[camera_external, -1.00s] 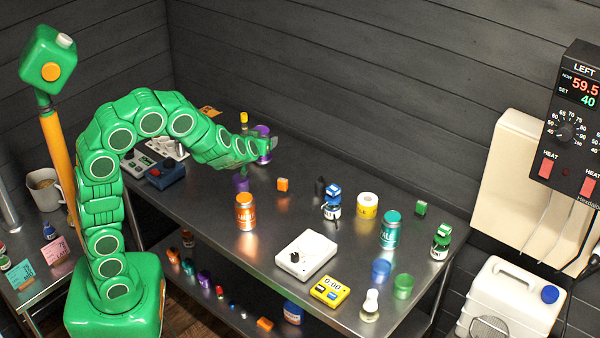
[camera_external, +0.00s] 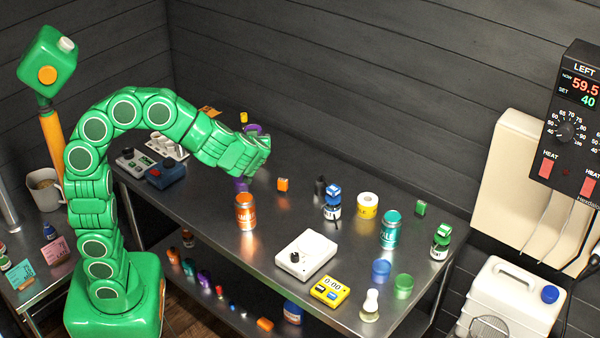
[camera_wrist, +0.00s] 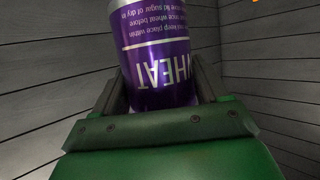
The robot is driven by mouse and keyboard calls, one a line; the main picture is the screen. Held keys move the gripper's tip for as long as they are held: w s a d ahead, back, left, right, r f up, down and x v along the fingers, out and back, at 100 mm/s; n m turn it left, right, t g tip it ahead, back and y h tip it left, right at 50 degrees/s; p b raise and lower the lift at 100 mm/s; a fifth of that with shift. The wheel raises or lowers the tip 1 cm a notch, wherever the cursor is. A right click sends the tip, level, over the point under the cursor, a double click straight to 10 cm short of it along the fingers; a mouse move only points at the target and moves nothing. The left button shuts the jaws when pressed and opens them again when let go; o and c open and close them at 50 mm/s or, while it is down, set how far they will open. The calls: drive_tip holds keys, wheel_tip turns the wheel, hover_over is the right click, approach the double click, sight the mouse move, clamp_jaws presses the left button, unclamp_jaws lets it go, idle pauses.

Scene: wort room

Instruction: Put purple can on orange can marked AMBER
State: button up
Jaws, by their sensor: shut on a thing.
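The purple can (camera_wrist: 158,55) is held between the two fingers of my gripper (camera_wrist: 160,90) in the wrist view. Its label reads WHEAT, upside down in that picture. In the external view my gripper (camera_external: 262,155) hides most of the purple can (camera_external: 253,129); only a bit of purple shows above it. The orange can (camera_external: 246,213) stands upright on the steel table, in front of and below my gripper, apart from it. Its label is too small to read surely. Its top is bare.
A small purple item (camera_external: 241,184) and an orange block (camera_external: 283,184) are behind the orange can. A white box with a knob (camera_external: 305,254) is to its front right. A blue-topped bottle (camera_external: 332,203) and teal can (camera_external: 390,230) stand farther right.

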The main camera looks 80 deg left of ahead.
drive_tip(key=s+d+n+g, duration=0.1)
drive_tip(key=s+d, duration=0.3)
drive_tip(key=d, duration=0.2)
drive_tip(key=shift+n+g, duration=0.3)
drive_tip(key=shift+a+f, duration=0.15)
drive_tip(key=shift+f, duration=4.1)
drive_tip(key=shift+f, duration=0.1)
drive_tip(key=o, duration=1.4)
drive_tip(key=shift+o, duration=0.2)
drive_tip(key=s+v, duration=0.1)
drive_tip(key=v, duration=1.1)
drive_tip(key=shift+w, duration=0.45)
